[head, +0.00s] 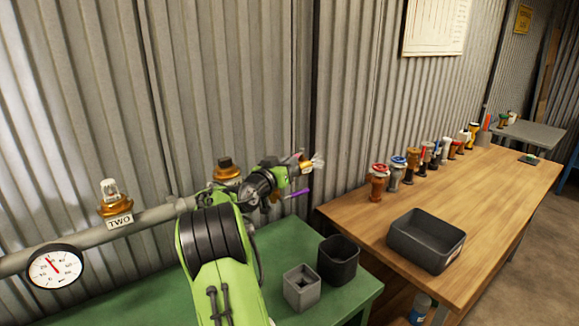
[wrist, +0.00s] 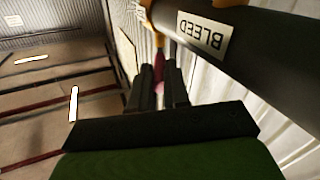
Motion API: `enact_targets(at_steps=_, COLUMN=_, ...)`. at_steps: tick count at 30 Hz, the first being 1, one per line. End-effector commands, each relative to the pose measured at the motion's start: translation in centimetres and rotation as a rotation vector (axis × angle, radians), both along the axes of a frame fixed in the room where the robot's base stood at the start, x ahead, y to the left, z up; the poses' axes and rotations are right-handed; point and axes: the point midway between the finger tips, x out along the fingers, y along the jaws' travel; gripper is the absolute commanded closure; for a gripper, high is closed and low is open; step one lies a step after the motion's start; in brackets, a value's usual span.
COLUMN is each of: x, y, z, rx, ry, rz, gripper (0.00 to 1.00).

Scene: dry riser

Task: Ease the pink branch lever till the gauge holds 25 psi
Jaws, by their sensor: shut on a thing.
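The pink branch lever (wrist: 159,66) shows in the wrist view as a dark pink piece below a yellow fitting, between the two black fingers of my gripper (wrist: 160,84). My gripper is shut on it; the fingers hide part of it. The round white gauge (head: 55,268) is at the lower left of the head view. Its red needle points up and left; the exact reading is too small to tell.
A grey pipe (head: 150,216) runs along the corrugated wall, with a brass fitting (head: 115,207) labelled TWO. A BLEED label (wrist: 203,34) is on the pipe near my gripper. A purple lever (head: 298,194) shows beside my arm.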

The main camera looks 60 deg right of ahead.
Motion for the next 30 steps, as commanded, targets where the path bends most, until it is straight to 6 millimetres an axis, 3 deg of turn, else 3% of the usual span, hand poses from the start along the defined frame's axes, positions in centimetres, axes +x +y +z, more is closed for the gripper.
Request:
enact_targets(at_steps=6, x=0.0, y=0.0, z=0.1, rx=-0.003, ry=-0.001, rz=0.003, gripper=1.0)
enact_targets(at_steps=7, x=0.0, y=0.0, z=0.1, rx=-0.003, ry=-0.001, rz=0.003, gripper=0.8)
enact_targets(at_steps=11, x=0.1, y=0.0, z=0.1, rx=-0.002, ry=-0.001, rz=0.002, gripper=0.6)
enact_targets(at_steps=20, x=0.1, y=0.2, z=0.0, rx=0.0, ry=0.0, rz=0.003, gripper=0.59)
enact_targets(at_steps=23, x=0.3, y=1.5, z=0.0, rx=0.001, ry=0.001, rz=0.006, gripper=0.59)
enact_targets(at_steps=30, x=0.6, y=8.1, z=-0.1, rx=0.002, ry=0.001, rz=0.01, gripper=0.59)
